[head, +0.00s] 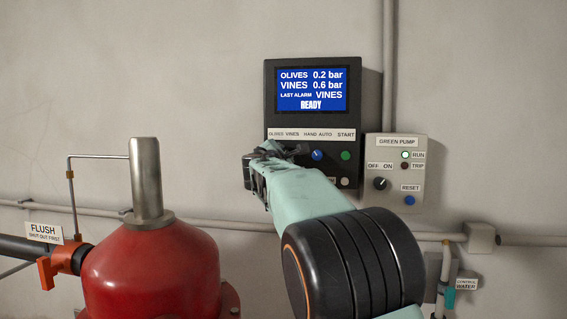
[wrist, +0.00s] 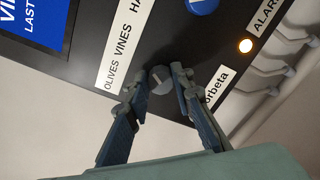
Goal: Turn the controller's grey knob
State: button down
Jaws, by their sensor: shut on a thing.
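The black controller (head: 356,73) hangs on the wall with a blue screen reading olives 0.2 bar, vines 0.6 bar, last alarm vines, ready. Its grey knob (wrist: 160,80) is below the "OLIVES VINES" label in the wrist view, with a lighter line on its face. My gripper (wrist: 157,88) is shut on this knob, one finger on each side. In the head view my gripper (head: 262,166) covers the controller's lower left and hides the knob. I cannot tell for sure which label the line points to.
A lit amber lamp (wrist: 245,46) is by the alarm label.

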jog(key=shift+m, duration=0.4)
jog(key=c, duration=1.7)
grip_release()
jog(key=shift+s, duration=0.1)
jog(key=v, duration=1.2)
